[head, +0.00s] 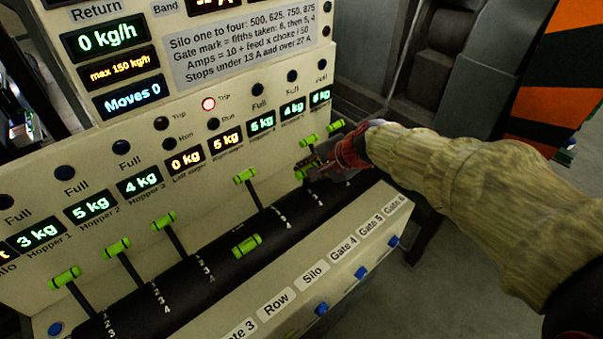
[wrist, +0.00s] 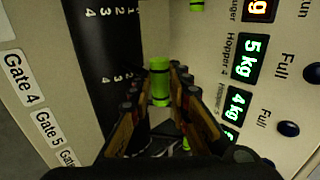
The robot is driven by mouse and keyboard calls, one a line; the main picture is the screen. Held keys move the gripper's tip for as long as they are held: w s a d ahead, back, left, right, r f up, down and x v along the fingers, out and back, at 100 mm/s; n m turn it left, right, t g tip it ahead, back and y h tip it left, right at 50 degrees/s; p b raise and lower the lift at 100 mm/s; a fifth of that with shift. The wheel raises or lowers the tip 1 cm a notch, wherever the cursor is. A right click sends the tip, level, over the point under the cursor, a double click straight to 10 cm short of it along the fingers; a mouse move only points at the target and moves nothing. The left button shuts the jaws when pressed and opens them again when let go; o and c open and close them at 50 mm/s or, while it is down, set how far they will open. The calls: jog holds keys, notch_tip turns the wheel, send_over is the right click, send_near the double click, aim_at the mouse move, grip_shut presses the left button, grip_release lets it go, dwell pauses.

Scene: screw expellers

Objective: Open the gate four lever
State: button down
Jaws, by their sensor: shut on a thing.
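The gate four lever has a bright green cylindrical handle (wrist: 160,80), in line with the Gate 4 label (wrist: 20,76) and the Hopper 4 display (wrist: 250,60) in the wrist view. My gripper (wrist: 163,72) is shut on this handle, one finger on each side. In the head view my gripper (head: 313,166) is at the right part of the lever row, and part of the green handle (head: 300,172) shows at its fingertips. The lever's shaft and its exact mark on the scale are hidden.
Another green handle (head: 308,140) stands just beyond my gripper, and one more (head: 335,126) past it. A green handle (head: 245,176) is to the left. The sloped panel has a lower ledge with a Gate 4 label (head: 344,248) and blue buttons (head: 361,272). A red Trip lamp (head: 208,104) is lit.

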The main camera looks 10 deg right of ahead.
jog(key=s+d+f+b, duration=0.5)
jog(key=s+f, duration=0.1)
jog(key=s, duration=0.3)
jog(key=shift+d+f+b, duration=0.3)
jog(key=shift+b, duration=0.1)
jog(key=c, duration=1.7)
grip_release()
jog(key=shift+s+d+r, duration=0.1)
jog(key=shift+s+d, duration=0.05)
jog(key=shift+d, duration=0.1)
jog(key=shift+r, duration=0.2)
jog(key=v, duration=1.2)
jog(key=shift+w+r, duration=0.2)
jog(key=shift+d, duration=0.1)
